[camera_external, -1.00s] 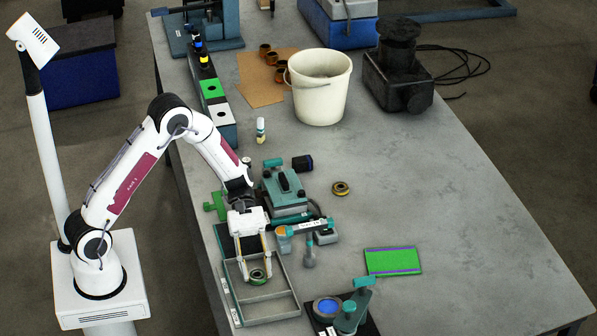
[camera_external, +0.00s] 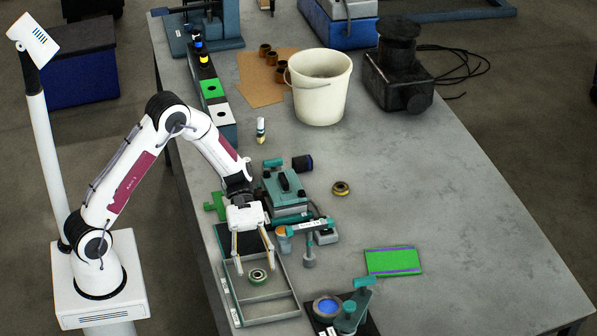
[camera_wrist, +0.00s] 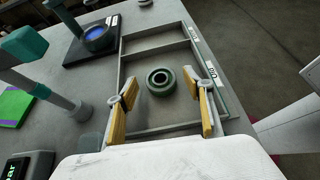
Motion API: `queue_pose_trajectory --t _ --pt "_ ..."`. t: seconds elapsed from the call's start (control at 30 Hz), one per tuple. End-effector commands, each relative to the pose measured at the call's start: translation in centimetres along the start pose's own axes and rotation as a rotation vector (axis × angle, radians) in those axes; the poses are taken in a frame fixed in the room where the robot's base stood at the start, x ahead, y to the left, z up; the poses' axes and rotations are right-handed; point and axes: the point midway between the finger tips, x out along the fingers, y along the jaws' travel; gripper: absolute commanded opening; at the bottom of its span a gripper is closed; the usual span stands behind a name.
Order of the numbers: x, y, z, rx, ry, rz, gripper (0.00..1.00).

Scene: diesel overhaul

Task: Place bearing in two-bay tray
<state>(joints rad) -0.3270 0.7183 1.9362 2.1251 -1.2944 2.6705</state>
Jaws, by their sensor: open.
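The two-bay tray (camera_external: 221,284) is a grey open frame near the table's left edge. It also shows in the wrist view (camera_wrist: 157,130). A round dark green bearing with a centre hole (camera_external: 258,276) lies flat inside the larger bay, the one nearer my gripper; it also shows in the wrist view (camera_wrist: 160,81). My gripper (camera_external: 255,270) is open and empty just above this bay. In the wrist view my yellow-padded fingers (camera_wrist: 159,92) stand apart on either side of the bearing with gaps to it. The smaller bay (camera_wrist: 152,38) is empty.
A second, brass-coloured bearing (camera_external: 341,188) lies on the table. A teal-grey instrument (camera_external: 286,192) and a handled tool (camera_external: 309,250) stand right of my gripper. A black-based device with a blue disc (camera_external: 327,306) is close to the tray's right.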

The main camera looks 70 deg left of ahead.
Motion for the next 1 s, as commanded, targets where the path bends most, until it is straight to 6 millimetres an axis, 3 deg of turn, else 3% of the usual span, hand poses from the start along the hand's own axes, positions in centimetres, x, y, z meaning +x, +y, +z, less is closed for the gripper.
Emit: queue_pose_trajectory --t 0.6,1.0 --pt "-8.8 0.1 0.0 0.001 0.001 0.003 0.52" --pt "-10.5 0.0 0.0 -0.001 0.001 0.000 0.52"
